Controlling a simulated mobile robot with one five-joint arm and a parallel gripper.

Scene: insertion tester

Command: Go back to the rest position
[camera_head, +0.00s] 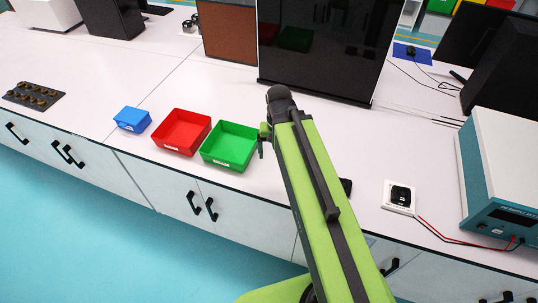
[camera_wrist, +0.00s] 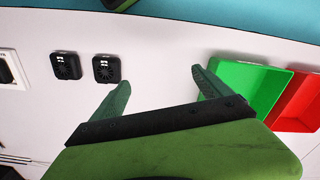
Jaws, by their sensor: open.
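My gripper (camera_wrist: 160,90) is open and empty in the wrist view, its two green fingers apart above the white bench top (camera_wrist: 155,45). In the head view my green arm reaches out over the bench, and only a small part of my gripper (camera_head: 264,138) shows beside the green bin. The green bin (camera_head: 229,145) stands on the bench to the left of my gripper in the head view. In the wrist view the green bin (camera_wrist: 246,87) is close to the right finger. Two black square parts with fan-like faces, one left (camera_wrist: 66,65) and one right (camera_wrist: 106,69), lie on the bench.
A red bin (camera_head: 181,132) and a small blue bin (camera_head: 132,119) stand left of the green one. A white fixture (camera_head: 399,197) holds a black part. A blue-and-white instrument (camera_head: 505,170) with cables stands at right. A dark panel (camera_head: 325,45) stands behind my arm.

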